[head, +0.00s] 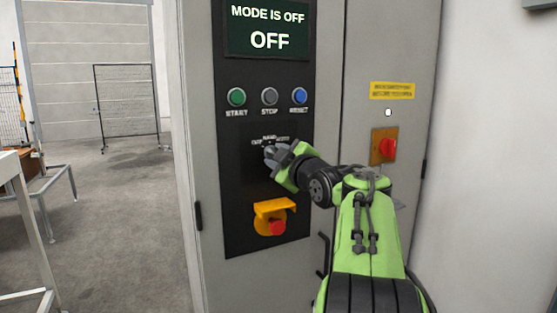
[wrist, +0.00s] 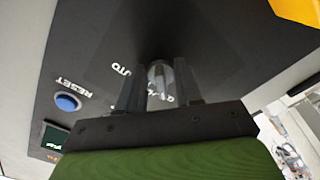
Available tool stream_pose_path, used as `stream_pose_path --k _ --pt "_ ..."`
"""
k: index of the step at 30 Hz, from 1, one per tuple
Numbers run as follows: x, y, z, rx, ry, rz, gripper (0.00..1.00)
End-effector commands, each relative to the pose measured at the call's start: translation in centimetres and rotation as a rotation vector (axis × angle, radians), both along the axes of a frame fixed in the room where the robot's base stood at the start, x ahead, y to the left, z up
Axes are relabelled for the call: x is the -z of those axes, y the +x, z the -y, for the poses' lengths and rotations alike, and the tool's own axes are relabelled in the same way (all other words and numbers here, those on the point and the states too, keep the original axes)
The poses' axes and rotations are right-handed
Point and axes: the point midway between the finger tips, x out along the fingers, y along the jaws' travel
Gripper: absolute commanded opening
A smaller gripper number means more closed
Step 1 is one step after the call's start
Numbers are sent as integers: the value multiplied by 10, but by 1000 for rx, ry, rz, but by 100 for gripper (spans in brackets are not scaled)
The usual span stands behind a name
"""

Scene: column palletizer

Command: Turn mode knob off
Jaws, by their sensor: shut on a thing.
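The mode knob (wrist: 160,77) is a grey knob on the black control panel (head: 240,200). In the wrist view it sits between the two fingers of my gripper (wrist: 158,92), which is shut on it. In the head view my gripper (head: 272,154) covers the knob and part of the OFF, HAND and AUTO labels around it. The display (head: 266,27) at the top of the panel reads "MODE IS OFF" and "OFF".
Green start (head: 236,97), grey stop (head: 269,96) and blue reset (head: 300,96) buttons sit above the knob. A red emergency button (head: 277,227) under a yellow guard is below. A red rotary switch (head: 388,148) is at right. Open floor lies left.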

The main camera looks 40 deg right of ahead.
Motion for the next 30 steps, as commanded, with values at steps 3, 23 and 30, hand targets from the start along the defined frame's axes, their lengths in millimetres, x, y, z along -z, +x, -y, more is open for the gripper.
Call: stream_pose_path --k 3,23,30 --pt "0 0 0 -1 1 -1 4" --pt "0 -18 -5 2 0 1 58" --pt "0 -83 -24 4 1 2 58"
